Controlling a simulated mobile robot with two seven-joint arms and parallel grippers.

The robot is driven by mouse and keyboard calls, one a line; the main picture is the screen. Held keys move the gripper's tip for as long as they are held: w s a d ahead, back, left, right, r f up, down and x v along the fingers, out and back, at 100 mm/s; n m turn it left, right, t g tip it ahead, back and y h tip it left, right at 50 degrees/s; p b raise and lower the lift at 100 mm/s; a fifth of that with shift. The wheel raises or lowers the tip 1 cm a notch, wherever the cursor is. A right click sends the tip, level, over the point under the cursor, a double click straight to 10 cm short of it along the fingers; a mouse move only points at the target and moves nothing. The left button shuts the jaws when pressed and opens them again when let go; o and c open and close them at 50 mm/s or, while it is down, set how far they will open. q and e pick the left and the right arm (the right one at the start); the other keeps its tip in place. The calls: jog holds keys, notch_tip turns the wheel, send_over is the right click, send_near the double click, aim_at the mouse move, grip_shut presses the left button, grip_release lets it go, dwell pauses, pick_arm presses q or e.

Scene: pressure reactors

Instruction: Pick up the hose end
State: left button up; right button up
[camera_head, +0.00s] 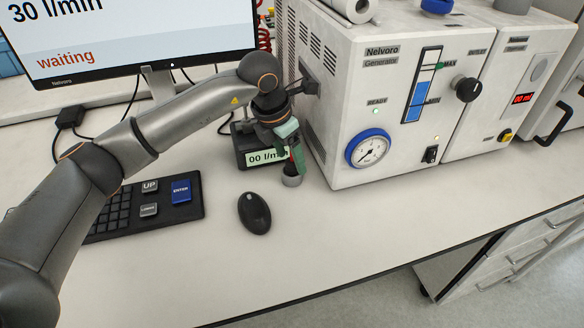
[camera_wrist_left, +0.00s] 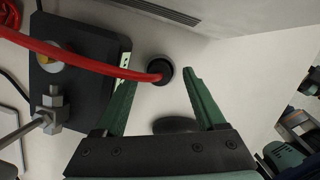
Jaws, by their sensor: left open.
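The red hose (camera_wrist_left: 80,62) runs from the left in the left wrist view and its end meets a dark round piece (camera_wrist_left: 160,70) on the pale bench. In the head view a small grey cylinder (camera_head: 291,179) stands there, below my fingers. My left gripper (camera_wrist_left: 159,80) is open, its two green fingers on either side of the hose end, with nothing clasped. In the head view the left gripper (camera_head: 297,160) points down beside the flow meter box (camera_head: 245,148), hiding most of the hose end.
The white generator (camera_head: 340,110) stands close on the right of the gripper. A mouse (camera_head: 254,213) and a keyboard (camera_head: 180,210) lie on the bench in front. The monitor (camera_head: 130,35) reads "waiting". The bench front right of the mouse is clear.

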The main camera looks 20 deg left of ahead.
pick_arm(q)
jog(key=shift+w+d+f, duration=0.1)
jog(key=shift+w+f, duration=0.05)
jog(key=shift+f, duration=0.4)
jog(key=shift+c, duration=0.4)
grip_shut()
